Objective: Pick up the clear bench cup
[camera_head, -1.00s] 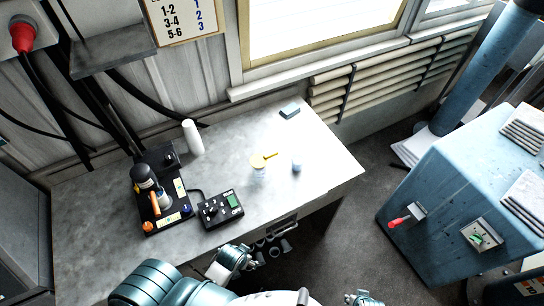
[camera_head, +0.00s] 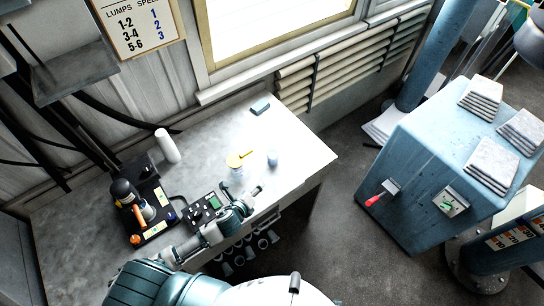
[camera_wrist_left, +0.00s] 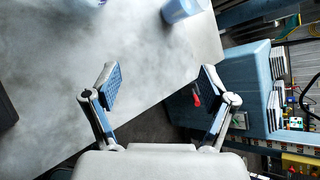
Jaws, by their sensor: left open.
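A small pale, translucent cup (camera_head: 272,158) stands upright on the right part of the grey bench (camera_head: 305,160). It also shows at the top edge of the left wrist view (camera_wrist_left: 183,9), where its upper part is cut off. My left gripper (camera_head: 248,199) is over the bench's front edge, on the near side of the cup and apart from it. In the left wrist view its two fingers (camera_wrist_left: 159,75) are spread with nothing between them. My right gripper is not in view.
A black control box (camera_head: 200,212), a disperser stand (camera_head: 150,205) and a white cylinder (camera_head: 167,146) are farther left. A blue cabinet (camera_head: 415,190) stands to the right, across a floor gap.

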